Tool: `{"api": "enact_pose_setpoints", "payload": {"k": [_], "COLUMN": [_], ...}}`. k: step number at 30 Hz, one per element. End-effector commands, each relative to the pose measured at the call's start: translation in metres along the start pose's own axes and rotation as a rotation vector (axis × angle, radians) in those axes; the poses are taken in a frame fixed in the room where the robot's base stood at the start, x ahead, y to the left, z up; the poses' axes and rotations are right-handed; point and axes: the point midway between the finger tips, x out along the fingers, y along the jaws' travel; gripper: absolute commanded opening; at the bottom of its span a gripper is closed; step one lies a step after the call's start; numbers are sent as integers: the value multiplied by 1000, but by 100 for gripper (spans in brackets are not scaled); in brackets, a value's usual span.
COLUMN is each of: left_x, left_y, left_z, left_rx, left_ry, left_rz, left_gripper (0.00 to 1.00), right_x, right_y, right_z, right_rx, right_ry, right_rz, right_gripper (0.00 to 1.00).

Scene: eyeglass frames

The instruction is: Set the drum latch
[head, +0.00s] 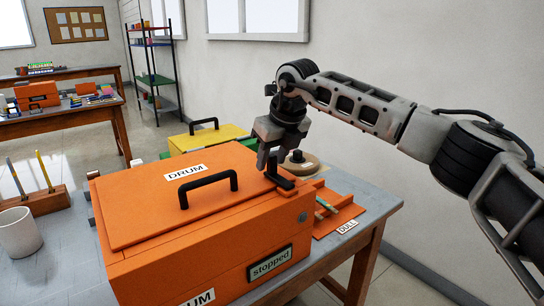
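The drum (150,260) is a large orange box labelled DRUM, on the grey table. Its orange lid (140,215) lies flat on top and carries a black handle (208,186). A small black piece that looks like the latch (284,181) sits at the lid's right edge. A sign on the front reads "stopped" (270,263). My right gripper (270,170) points down right at this black piece, its fingertips close to it or touching it. The fingers partly hide it, and I cannot tell whether they are closed on it. My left gripper is not in view.
An orange tray labelled DULL (345,212) holds thin pieces right of the drum. A round tan object (298,164) and a yellow box (208,138) stand behind. A white cup (19,233) and a wooden pen holder (38,203) are at left.

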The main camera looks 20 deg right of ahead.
Motion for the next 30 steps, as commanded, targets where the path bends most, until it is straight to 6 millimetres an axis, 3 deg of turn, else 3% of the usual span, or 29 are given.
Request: {"api": "enact_pose_setpoints", "payload": {"k": [10, 14, 15, 30], "left_x": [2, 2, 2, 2], "left_y": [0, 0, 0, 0], "left_z": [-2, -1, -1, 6], "left_rx": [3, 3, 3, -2], "left_ry": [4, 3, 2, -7], "left_rz": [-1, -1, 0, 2], "left_gripper": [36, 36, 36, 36], "right_x": [4, 4, 4, 4], "right_y": [0, 0, 0, -6], "right_z": [0, 0, 0, 0], "right_rx": [0, 0, 0, 97], "right_ry": [0, 0, 0, 0], "right_rz": [0, 0, 0, -41], "right_gripper": [40, 4, 0, 0]}}
